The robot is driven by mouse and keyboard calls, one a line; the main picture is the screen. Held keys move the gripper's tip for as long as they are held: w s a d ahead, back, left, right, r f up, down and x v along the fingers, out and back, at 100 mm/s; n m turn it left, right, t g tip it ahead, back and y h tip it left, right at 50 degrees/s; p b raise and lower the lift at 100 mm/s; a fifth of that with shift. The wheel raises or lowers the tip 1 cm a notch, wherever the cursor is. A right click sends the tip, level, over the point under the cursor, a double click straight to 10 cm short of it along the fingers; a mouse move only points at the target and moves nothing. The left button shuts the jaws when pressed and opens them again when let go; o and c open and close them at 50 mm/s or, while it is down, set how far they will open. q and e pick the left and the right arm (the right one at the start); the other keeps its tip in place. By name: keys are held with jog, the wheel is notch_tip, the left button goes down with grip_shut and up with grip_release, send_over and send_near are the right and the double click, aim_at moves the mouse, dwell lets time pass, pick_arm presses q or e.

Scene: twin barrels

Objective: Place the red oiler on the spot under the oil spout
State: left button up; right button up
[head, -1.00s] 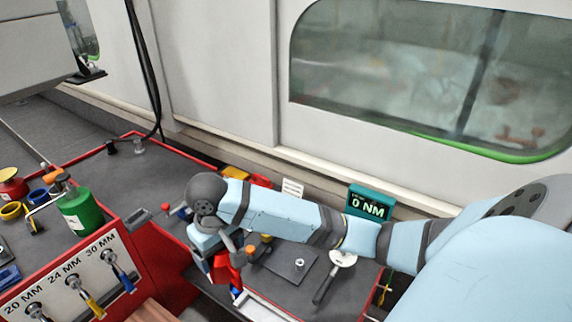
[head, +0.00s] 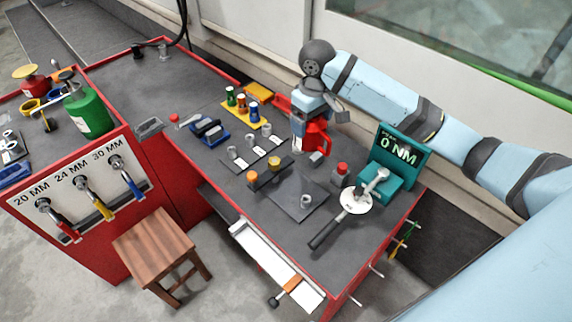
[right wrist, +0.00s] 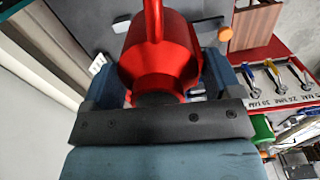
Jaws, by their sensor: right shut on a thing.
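The red oiler (head: 314,138) is held in my right gripper (head: 314,113) above the back part of the grey bench. In the right wrist view the oiler (right wrist: 160,60) sits between the jaws, with its narrow spout toward the top of the picture. A green barrel (head: 90,112) and a smaller red barrel (head: 33,86) stand on the red cabinet at the left. A grey bent part (head: 52,110) shows beside the green barrel; I cannot tell whether it is the oil spout. The spot under the spout is not clearly visible. My left gripper is out of view.
The bench (head: 190,90) carries bottles on a yellow rack (head: 246,117), a teal torque display (head: 398,155) and a white disc with a handle (head: 355,200). A wooden stool (head: 155,245) stands in front. The bench's far left part is mostly clear.

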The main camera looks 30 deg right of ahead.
jog(key=w+d+f+n+b, duration=0.1)
jog(key=w+d+f+b, duration=0.2)
jog(key=d, duration=0.5)
jog(key=w+d+n+b, duration=0.1)
jog(key=w+d+b, duration=0.2)
jog(key=d+b, duration=0.4)
send_over(337, 161)
notch_tip(337, 161, down, 14)
notch_tip(337, 161, down, 6)
jog(key=shift+d+r+b, duration=0.1)
jog(key=shift+r+b, duration=0.15)
jog(key=shift+b, duration=0.6)
jog(key=shift+w+f, duration=0.1)
jog(key=shift+f, duration=0.05)
jog(key=o, duration=0.7)
jog(key=shift+o, duration=1.1)
